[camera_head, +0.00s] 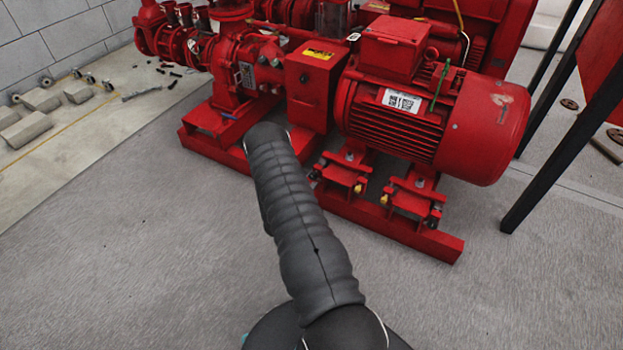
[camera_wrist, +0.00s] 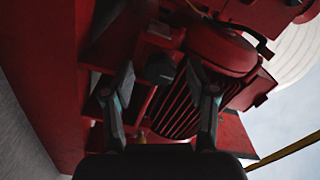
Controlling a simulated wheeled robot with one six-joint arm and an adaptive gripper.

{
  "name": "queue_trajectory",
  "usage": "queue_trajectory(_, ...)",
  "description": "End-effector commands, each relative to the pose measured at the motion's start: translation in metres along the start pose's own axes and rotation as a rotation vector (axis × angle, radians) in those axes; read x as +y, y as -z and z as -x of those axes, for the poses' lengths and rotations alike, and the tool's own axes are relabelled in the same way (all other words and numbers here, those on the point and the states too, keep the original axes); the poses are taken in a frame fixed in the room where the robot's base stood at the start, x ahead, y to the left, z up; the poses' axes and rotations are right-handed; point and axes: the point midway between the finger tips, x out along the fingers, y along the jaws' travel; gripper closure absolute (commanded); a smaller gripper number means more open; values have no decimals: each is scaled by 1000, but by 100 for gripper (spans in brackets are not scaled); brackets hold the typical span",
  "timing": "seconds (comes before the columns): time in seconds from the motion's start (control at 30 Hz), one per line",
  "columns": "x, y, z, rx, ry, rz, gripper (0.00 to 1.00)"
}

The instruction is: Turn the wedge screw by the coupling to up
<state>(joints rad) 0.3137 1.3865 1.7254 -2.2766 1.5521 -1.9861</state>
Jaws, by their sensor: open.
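The red pump set with its motor (camera_head: 395,115) stands on a red base frame (camera_head: 420,240) in the head view. The red coupling guard (camera_head: 312,85) sits left of the motor. Small screws with dark and yellow ends show at the motor feet, one (camera_head: 317,174) near the coupling side. In the wrist view my gripper (camera_wrist: 160,66) is open, with a dark blocky screw head (camera_wrist: 160,70) showing between its fingertips. I cannot tell whether the fingers touch it or which way it is turned. My arm hides the gripper in the head view.
A red base beam (camera_wrist: 50,75) runs along the left of the wrist view. Black stand legs (camera_head: 570,150) rise at the right of the head view. Grey floor (camera_head: 130,250) is open in front of the pump set. Concrete blocks (camera_head: 25,130) lie at far left.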

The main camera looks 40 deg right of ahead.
Motion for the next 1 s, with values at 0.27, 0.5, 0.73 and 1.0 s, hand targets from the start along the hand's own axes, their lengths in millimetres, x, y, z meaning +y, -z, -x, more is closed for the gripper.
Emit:
queue_trajectory(0.27,0,0,-11,-1,0,0,42)
queue_trajectory(0.5,0,0,-11,-1,0,0,57)
queue_trajectory(0.73,0,0,-11,0,0,0,100)
queue_trajectory(1.0,1,1,-12,2,-1,-30,100)
